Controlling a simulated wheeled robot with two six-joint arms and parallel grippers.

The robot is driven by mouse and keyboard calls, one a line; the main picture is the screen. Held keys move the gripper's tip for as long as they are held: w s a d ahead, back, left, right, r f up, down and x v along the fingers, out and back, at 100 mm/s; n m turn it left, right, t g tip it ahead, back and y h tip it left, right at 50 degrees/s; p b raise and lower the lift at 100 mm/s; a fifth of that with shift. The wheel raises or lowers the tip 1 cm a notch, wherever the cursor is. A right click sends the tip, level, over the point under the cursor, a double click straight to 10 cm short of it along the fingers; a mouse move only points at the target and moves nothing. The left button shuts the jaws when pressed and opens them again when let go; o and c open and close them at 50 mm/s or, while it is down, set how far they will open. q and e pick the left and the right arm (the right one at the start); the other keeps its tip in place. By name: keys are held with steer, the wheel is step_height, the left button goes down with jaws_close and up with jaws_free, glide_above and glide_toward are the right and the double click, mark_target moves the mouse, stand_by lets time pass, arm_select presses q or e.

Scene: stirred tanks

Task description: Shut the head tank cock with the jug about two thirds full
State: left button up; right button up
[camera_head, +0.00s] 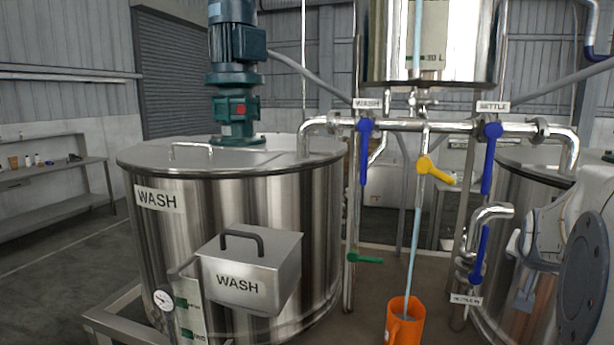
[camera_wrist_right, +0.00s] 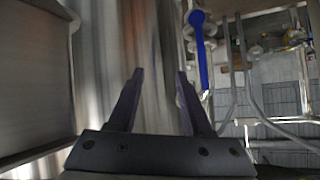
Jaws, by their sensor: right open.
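The head tank (camera_head: 478,45) hangs at top centre with a pale blue sight tube on its front. Below it, the yellow cock handle (camera_head: 436,171) sits on the vertical outlet pipe, pointing right and slightly down. A pale blue stream (camera_head: 412,240) falls from that outlet into the orange jug (camera_head: 392,328) at the bottom edge. The jug's lower part is cut off and I cannot tell its level. My right gripper (camera_wrist_right: 154,80) is open and empty in the right wrist view, apart from the cock. My left gripper is not in view.
A green handle (camera_head: 365,260) and a lower blue handle (camera_head: 479,255) sit nearby. The large WASH tank (camera_head: 235,215) fills the left; another tank (camera_head: 515,190) is right. A blue handle also shows in the wrist view (camera_wrist_right: 202,60).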

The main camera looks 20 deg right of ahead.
steer(key=f+m+y, duration=0.1)
steer(key=m+y, duration=0.1)
steer(key=m, duration=0.1)
steer(key=m+t+y+b, duration=0.3)
steer(key=m+t+y, duration=0.5)
steer(key=m+y, duration=0.1)
glide_toward(447, 177)
steer(key=p+x, duration=0.2)
steer(key=x, duration=0.7)
steer(key=shift+w+p, duration=0.3)
steer(key=shift+p, duration=0.1)
steer(key=shift+w+f, duration=0.3)
steer(key=shift+w, duration=0.25)
jaws_close()
